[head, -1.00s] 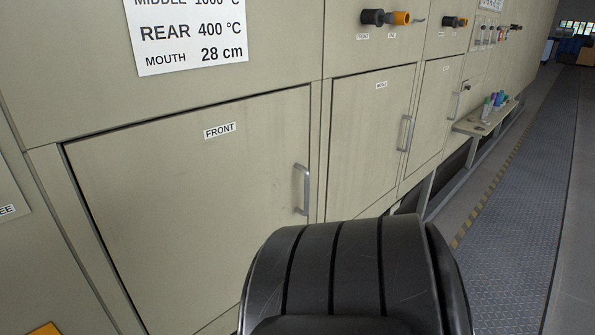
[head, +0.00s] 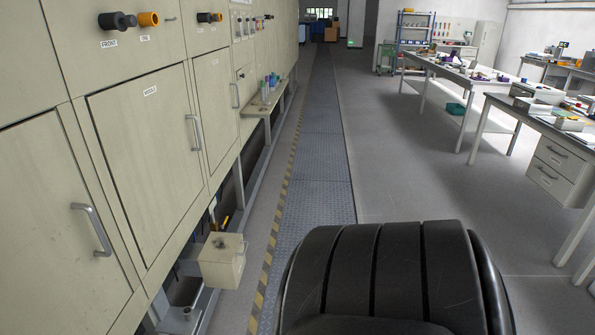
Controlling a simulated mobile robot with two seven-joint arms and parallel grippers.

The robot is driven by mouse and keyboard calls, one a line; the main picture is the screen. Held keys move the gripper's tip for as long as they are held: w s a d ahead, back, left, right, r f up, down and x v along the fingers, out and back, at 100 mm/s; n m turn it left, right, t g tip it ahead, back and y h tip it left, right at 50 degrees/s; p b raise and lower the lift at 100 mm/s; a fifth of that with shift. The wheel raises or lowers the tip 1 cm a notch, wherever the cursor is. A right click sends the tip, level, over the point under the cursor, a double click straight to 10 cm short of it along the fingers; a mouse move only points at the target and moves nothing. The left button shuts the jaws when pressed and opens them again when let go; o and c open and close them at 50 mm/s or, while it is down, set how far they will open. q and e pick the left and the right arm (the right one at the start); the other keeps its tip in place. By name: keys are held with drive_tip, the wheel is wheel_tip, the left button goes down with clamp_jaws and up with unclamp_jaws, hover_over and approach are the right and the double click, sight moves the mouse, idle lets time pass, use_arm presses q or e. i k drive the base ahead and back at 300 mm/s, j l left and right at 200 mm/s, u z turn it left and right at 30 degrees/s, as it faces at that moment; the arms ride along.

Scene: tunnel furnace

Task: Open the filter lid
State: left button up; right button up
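A small beige box (head: 221,262) with a handle on its front stands out below the furnace doors, at the lower left of the head view. Its top (head: 221,246) looks flat, with a small dark knob or fitting on it. I cannot tell for sure whether this box is the filter or whether its top is the lid. A small yellow part (head: 225,222) shows just behind it. Neither of my grippers is in view.
The beige furnace wall (head: 140,150) with handled doors runs along the left. A small shelf (head: 264,101) with bottles juts out farther along. A metal walkway (head: 318,170) and clear grey floor lie ahead. Worktables (head: 466,77) with tools stand on the right.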

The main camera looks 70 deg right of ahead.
sight(219, 247)
drive_tip(key=z, duration=1.7)
drive_tip(key=i+z, duration=0.2)
drive_tip(key=k+l, duration=0.05)
drive_tip(key=k, duration=0.05)
